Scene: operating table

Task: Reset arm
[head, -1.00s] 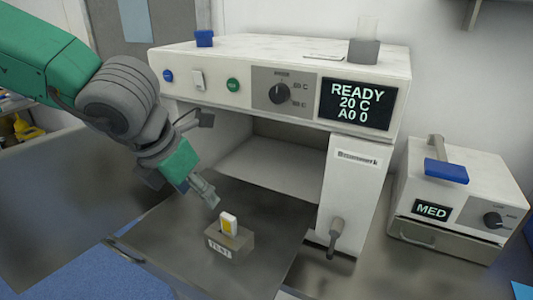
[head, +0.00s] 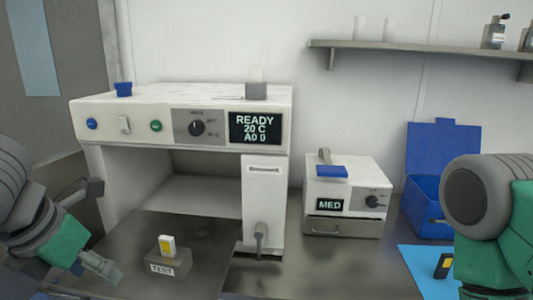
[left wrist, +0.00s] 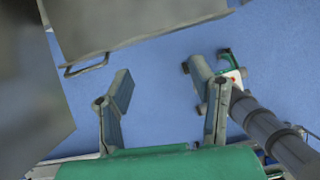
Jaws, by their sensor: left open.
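My left gripper (head: 103,268) is low at the left in the head view, in front of the white machine, left of the grey TEST block (head: 168,264) and apart from it. In the left wrist view its two fingers (left wrist: 160,80) are spread with nothing between them, above blue floor. My right arm (head: 485,215) enters at the right edge of the head view; its gripper is out of view. The TEST block holds a white and yellow piece (head: 167,245) upright on the machine's lowered metal door (head: 200,240).
The white machine (head: 180,105) reads READY, 20 C. A smaller MED unit (head: 345,178) stands right of it, then an open blue box (head: 425,205). A dark item with yellow (head: 443,265) is on a blue mat (head: 415,262). A wall shelf (head: 420,48) is above.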

